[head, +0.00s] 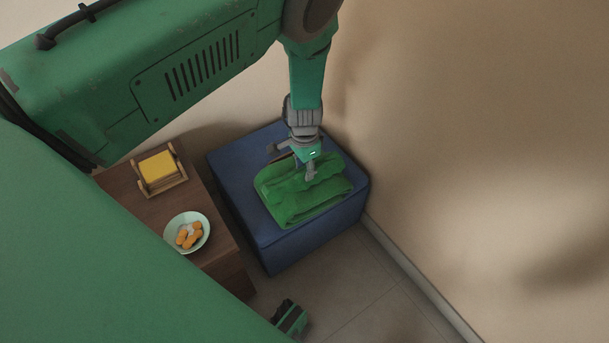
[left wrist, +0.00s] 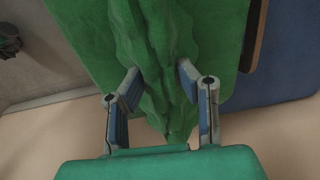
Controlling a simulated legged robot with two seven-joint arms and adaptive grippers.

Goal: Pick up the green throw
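The green throw (head: 305,195) lies folded on the blue ottoman (head: 240,195), with a raised, bunched ridge along its top. My left gripper (head: 296,167) is at the throw's far side, pointing down from above. In the left wrist view, the gripper's two fingers (left wrist: 158,85) stand on either side of a bunched ridge of the throw (left wrist: 160,45) and press against it. The cloth rises between them toward the palm. The rest of the throw still lies on the ottoman. My right gripper cannot be made out.
A beige wall (head: 460,130) rises close on the right. Tiled floor (head: 350,285) is open in front.

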